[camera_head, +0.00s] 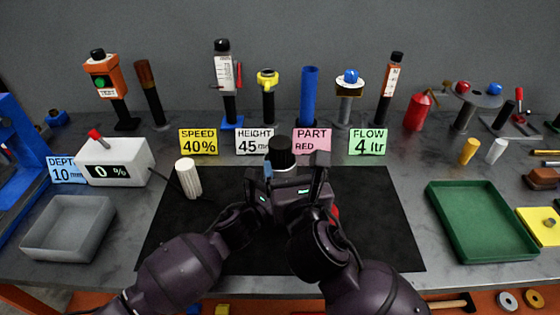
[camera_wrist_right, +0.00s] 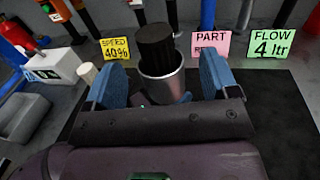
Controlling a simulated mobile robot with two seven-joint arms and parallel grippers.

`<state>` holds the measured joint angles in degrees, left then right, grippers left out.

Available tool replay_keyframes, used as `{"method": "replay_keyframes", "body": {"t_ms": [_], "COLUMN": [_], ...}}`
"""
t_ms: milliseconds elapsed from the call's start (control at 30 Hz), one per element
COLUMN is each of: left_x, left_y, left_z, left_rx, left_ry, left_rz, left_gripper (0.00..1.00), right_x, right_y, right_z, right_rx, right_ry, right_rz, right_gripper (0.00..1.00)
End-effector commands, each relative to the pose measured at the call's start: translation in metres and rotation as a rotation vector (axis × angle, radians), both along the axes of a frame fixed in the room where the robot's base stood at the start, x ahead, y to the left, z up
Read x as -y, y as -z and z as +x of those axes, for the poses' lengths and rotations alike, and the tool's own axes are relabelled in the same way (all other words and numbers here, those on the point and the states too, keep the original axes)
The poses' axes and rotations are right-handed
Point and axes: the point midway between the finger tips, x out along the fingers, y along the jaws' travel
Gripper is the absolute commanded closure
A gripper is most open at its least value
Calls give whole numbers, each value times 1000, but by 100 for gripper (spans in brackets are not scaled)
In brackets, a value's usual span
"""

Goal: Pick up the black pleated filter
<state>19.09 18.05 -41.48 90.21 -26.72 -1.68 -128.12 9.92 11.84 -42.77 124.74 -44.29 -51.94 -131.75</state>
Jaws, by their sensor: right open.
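The black pleated filter (camera_head: 282,148) stands upright in the middle of the bench. In the right wrist view, the filter (camera_wrist_right: 155,48) rises out of a shiny metal cup (camera_wrist_right: 162,88), with its lower part hidden inside. My right gripper (camera_head: 294,163) is open in front of it. In the wrist view, the blue fingers of the right gripper (camera_wrist_right: 158,75) show to the left and right of the cup, apart from it. In the head view the gripper hides most of the cup. My left arm reaches in beside the right one, but its jaws cannot be made out.
A black mat (camera_head: 380,225) covers the middle of the bench. A white cylinder (camera_head: 188,178) stands at its left, near a white display box (camera_head: 115,162). A grey tray (camera_head: 70,228) is left, a green tray (camera_head: 485,222) right. Sign cards and tools on stands line the back.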

Motion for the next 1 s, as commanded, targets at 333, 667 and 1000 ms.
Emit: {"method": "replay_keyframes", "body": {"t_ms": [333,667,1000], "left_x": [0,0,0], "left_y": [-1,-1,-1], "left_z": [0,0,0], "left_rx": [1,1,1], "left_ry": [0,0,0], "left_rz": [-1,-1,-1], "left_gripper": [98,98,98], "right_x": [-7,-21,-21], "right_y": [0,-2,-2], "right_z": [27,65,71], "right_rx": [0,0,0], "right_ry": [-1,0,0], "right_rz": [2,2,2], "right_gripper": [20,20,20]}}
